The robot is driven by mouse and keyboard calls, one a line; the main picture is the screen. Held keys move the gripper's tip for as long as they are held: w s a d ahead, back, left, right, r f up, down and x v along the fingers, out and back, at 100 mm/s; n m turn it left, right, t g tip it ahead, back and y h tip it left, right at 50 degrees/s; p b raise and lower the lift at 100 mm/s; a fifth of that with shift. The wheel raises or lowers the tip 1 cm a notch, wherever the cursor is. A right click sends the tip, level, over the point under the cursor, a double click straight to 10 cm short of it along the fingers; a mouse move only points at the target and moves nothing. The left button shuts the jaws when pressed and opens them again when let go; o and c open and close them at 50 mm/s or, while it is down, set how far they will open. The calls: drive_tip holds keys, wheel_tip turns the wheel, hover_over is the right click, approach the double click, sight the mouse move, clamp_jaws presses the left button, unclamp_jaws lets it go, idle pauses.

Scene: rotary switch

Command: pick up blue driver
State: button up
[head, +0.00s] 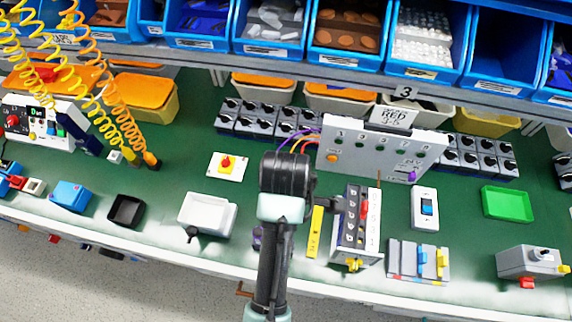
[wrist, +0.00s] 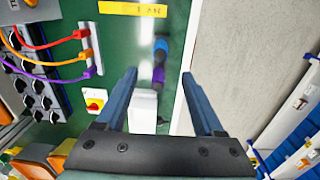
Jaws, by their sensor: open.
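A blue-ended, purple-ended handle-like object (wrist: 161,48), which looks like the blue driver, lies on the green bench near its front edge in the wrist view. Its purple end (wrist: 158,76) appears between the fingertips of my gripper (wrist: 160,74). My gripper is open with nothing held. The gap down to the object is hard to judge. In the head view my arm covers most of this spot; only a small purple bit (head: 257,238) shows beside the arm. My fingers are not clear there.
A white tray (head: 207,213) stands left of my arm. A yellow strip (head: 315,232) and a grey switch box (head: 352,232) stand to its right. A tall panel with coloured wires (head: 372,146) rises behind. Blue bins (head: 343,58) line the back. The bench edge is close.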

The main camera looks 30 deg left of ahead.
drive_tip(key=f, duration=0.7)
drive_tip(key=shift+s+f, duration=0.25)
drive_tip(key=shift+w+a+f+p, duration=0.15)
drive_tip(key=shift+f+p, duration=0.2)
drive_tip(key=shift+f, duration=1)
drive_tip(key=shift+w+f+p, duration=0.15)
drive_tip(key=shift+f+p, duration=0.2)
drive_tip(key=shift+f, duration=1)
clamp_jaws()
